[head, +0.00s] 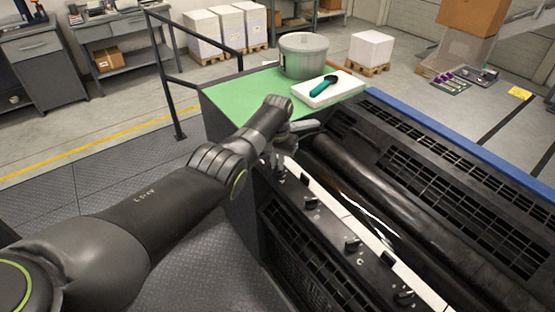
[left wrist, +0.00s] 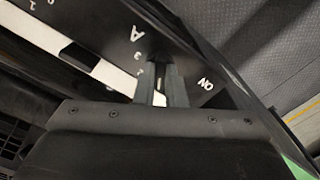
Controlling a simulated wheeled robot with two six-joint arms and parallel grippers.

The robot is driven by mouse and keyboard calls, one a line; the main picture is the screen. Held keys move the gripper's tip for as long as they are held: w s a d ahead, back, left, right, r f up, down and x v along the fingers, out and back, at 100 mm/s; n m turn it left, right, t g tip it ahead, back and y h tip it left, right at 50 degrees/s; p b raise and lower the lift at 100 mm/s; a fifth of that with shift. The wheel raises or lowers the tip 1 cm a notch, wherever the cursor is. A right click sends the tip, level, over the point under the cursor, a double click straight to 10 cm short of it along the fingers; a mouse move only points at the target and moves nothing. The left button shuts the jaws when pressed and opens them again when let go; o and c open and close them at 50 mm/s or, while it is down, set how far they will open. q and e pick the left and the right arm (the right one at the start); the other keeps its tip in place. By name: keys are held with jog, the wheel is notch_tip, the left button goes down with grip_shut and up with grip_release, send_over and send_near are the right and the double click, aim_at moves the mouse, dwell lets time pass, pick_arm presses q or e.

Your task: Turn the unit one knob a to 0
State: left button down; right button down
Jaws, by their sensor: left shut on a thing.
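My left gripper (head: 277,160) reaches down to the far end of the unit's dark knob panel (head: 330,228). In the left wrist view its fingers (left wrist: 162,84) are shut on a knob beside a white letter A on the panel (left wrist: 125,22). The fingers hide most of that knob, so its pointer cannot be read. White digits, among them a 3 and a 2, show just left of the fingers, and the word ON shows to the right. My right gripper is in neither view.
Other black knobs (head: 352,243) line the panel towards the near right. Dark rollers (head: 395,205) lie beside it. Beyond the gripper, a green top (head: 235,97) carries a grey bucket (head: 303,56) and a white block (head: 340,93) with a green-handled tool (head: 324,85). A railing (head: 172,75) stands left.

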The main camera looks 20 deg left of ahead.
pick_arm(q)
jog(key=n, duration=0.4)
jog(key=shift+r+n+p, duration=0.1)
jog(key=shift+n+p, duration=0.2)
jog(key=shift+p, duration=0.05)
jog(key=shift+n, duration=1.9)
jog(key=c, duration=1.5)
grip_release()
